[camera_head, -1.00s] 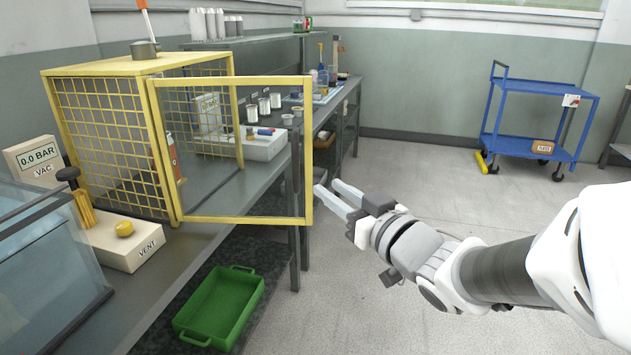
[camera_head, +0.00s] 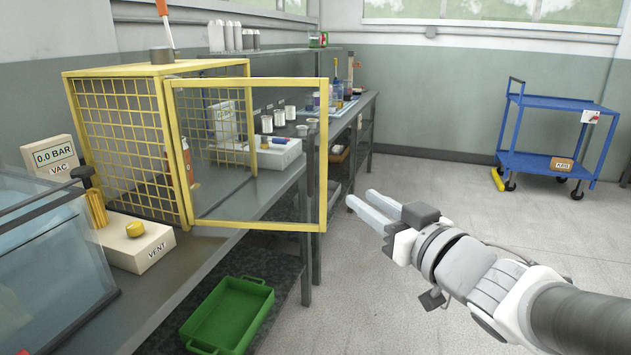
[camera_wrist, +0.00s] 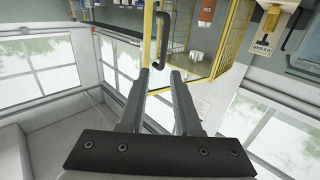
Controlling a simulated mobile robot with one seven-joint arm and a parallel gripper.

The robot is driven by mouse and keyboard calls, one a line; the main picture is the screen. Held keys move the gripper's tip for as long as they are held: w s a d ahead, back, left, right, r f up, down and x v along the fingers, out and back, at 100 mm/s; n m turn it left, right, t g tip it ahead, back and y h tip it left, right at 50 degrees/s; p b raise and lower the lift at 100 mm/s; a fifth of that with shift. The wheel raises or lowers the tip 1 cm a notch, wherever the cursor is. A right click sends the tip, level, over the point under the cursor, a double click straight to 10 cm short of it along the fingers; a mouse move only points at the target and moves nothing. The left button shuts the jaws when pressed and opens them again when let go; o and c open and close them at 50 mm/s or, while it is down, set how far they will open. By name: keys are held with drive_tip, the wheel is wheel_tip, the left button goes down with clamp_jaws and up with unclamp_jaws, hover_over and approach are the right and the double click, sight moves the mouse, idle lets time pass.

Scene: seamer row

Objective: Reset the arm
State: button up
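My arm reaches in from the lower right of the head view. My gripper (camera_head: 358,198) is open, with its two pale fingers apart and nothing between them. It is over the aisle floor, just right of the free edge of the yellow-framed guard door (camera_head: 325,150). In the wrist view my gripper (camera_wrist: 160,75) also shows two separate, empty fingers. A dark curved handle (camera_wrist: 160,40) and the yellow frame show beyond the fingertips there; they do not appear gripped.
The door swings out from a yellow mesh cage (camera_head: 120,140) on the grey bench. A VENT box (camera_head: 140,245) and clear tank (camera_head: 50,260) stand at left. A green tray (camera_head: 230,312) sits below. A blue cart (camera_head: 555,103) stands at the back right. The aisle floor between is clear.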

drive_tip(key=s+d+f+m+g+h, duration=0.25)
drive_tip(key=d+f+m+h, duration=0.2)
drive_tip(key=d+h, duration=0.45)
drive_tip(key=s+a+f+m+g, duration=0.1)
drive_tip(key=s+a+f+g, duration=0.2)
drive_tip(key=s, duration=0.4)
drive_tip(key=s+f+g, duration=0.3)
drive_tip(key=s+g, duration=0.1)
drive_tip(key=s, duration=0.3)
wheel_tip(320, 180, up, 28)
drive_tip(key=y+p, duration=0.1)
drive_tip(key=p, duration=2.7)
drive_tip(key=shift+s+a+g+p, duration=0.2)
drive_tip(key=shift+a+g+p, duration=0.15)
drive_tip(key=shift+a, duration=0.1)
drive_tip(key=shift+f, duration=0.15)
